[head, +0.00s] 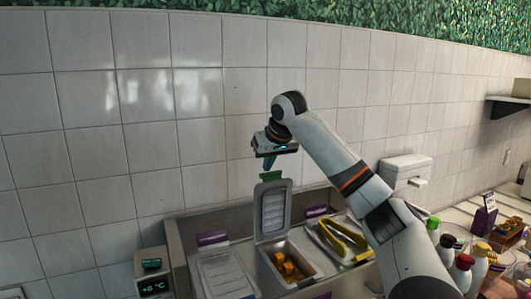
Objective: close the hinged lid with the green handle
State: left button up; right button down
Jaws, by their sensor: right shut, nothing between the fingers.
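The hinged lid (272,211) stands upright, open above a steel bin that holds orange-brown pieces (289,266). Its green handle (270,177) is at the lid's top edge. My right gripper (268,163) points down just above the green handle, with its fingers shut. From this view I cannot tell whether the fingertips touch the handle. My left gripper is not in view.
A closed clear lid (226,274) covers the bin to the left. Yellow tongs (343,240) lie on the right part of the counter. Several bottles (462,270) stand at right. A temperature display (154,286) is at lower left. The tiled wall (130,130) is close behind.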

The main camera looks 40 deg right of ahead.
jog(key=shift+s+a, duration=0.15)
jog(key=shift+s, duration=0.3)
jog(key=shift+f, duration=0.15)
jog(key=shift+w, duration=0.2)
